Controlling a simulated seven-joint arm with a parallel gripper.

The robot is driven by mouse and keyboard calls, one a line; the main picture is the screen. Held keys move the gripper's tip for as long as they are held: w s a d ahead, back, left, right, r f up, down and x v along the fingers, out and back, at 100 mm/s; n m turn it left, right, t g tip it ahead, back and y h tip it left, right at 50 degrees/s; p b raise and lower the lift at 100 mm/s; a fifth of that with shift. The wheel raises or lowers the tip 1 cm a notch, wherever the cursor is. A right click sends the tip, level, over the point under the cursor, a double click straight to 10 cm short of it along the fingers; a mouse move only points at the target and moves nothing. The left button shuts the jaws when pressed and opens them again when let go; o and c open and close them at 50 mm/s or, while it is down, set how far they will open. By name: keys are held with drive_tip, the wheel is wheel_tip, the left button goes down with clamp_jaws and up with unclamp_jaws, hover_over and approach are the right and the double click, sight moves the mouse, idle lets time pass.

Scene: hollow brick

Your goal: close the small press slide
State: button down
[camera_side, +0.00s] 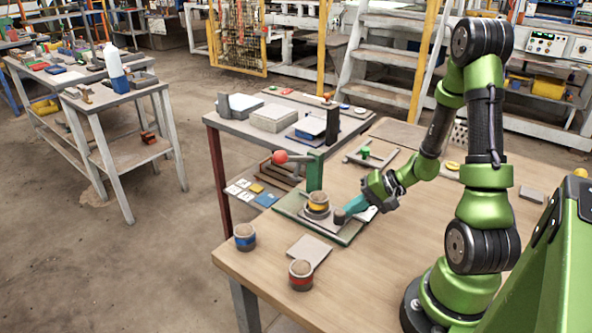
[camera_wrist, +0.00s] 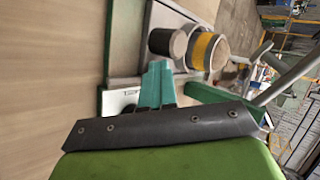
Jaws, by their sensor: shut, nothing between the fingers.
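The small press has a green base (camera_side: 345,233), a green post (camera_side: 314,170) and a lever with a red ball (camera_side: 281,156). A cup with a yellow band (camera_side: 317,206) stands on the press beside the post; it also shows in the wrist view (camera_wrist: 207,50). A short dark round knob (camera_side: 340,216) stands on the press slide, close to the cup; the wrist view shows it too (camera_wrist: 168,42). My gripper (camera_side: 348,206) is shut and empty, its teal fingertips (camera_wrist: 157,72) right by the knob. I cannot tell whether they touch it.
A blue-banded cup (camera_side: 245,237) and a red-banded cup (camera_side: 301,274) stand near the table's front edge, with a flat grey tile (camera_side: 309,250) between them. A frame with a green knob (camera_side: 366,154) lies behind the press. The wooden table is clear toward the front right.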

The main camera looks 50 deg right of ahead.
sight(319, 194)
drive_tip(key=shift+a, duration=0.6)
drive_tip(key=w, duration=0.9)
drive_tip(key=shift+w, duration=0.2)
drive_tip(key=shift+w+d, duration=0.15)
drive_tip(key=shift+w, duration=0.2)
drive_tip(key=v, duration=1.7)
drive_tip(key=s+a+r+n+h, duration=0.1)
drive_tip(key=a+r+n, duration=0.1)
drive_tip(key=a, duration=0.5)
drive_tip(key=s+a+r+n, duration=0.1)
drive_tip(key=a+r+n, duration=0.2)
drive_tip(key=a+r, duration=0.2)
drive_tip(key=s+a+r+n+g+h, duration=0.1)
drive_tip(key=s+a+r+n, duration=0.1)
drive_tip(key=a, duration=0.9)
drive_tip(key=shift+r+n+h, duration=0.3)
drive_tip(key=shift+r+n, duration=0.3)
drive_tip(key=shift+r, duration=0.2)
